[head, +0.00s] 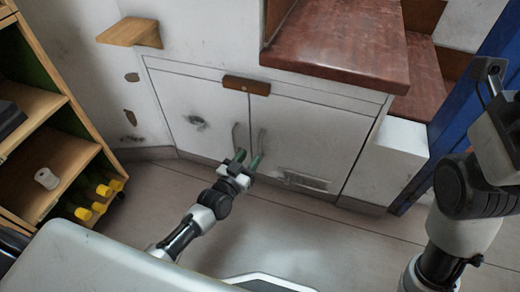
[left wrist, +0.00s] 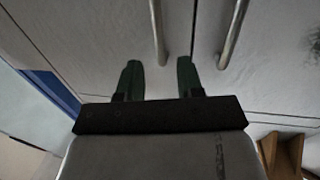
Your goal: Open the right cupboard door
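The right cupboard door (head: 305,145) is a worn grey-white panel, shut flush beside the left door (head: 190,110). Its curved metal bar handle (head: 260,141) stands near the middle seam. In the left wrist view, which is turned upside down, this handle (left wrist: 158,32) is the left one of two. My left gripper (head: 246,161) is open, its green fingers low in front of the handles. In the wrist view the open fingers (left wrist: 159,80) are apart, with the right door's handle end lined up between their tips. Contact cannot be told.
The left door's handle (head: 235,137) is close beside the right one. A red-brown stair tread (head: 340,45) overhangs the cupboard. A blue panel (head: 470,105) stands to the right, a wooden shelf unit (head: 50,130) to the left. Floor before the right door is clear.

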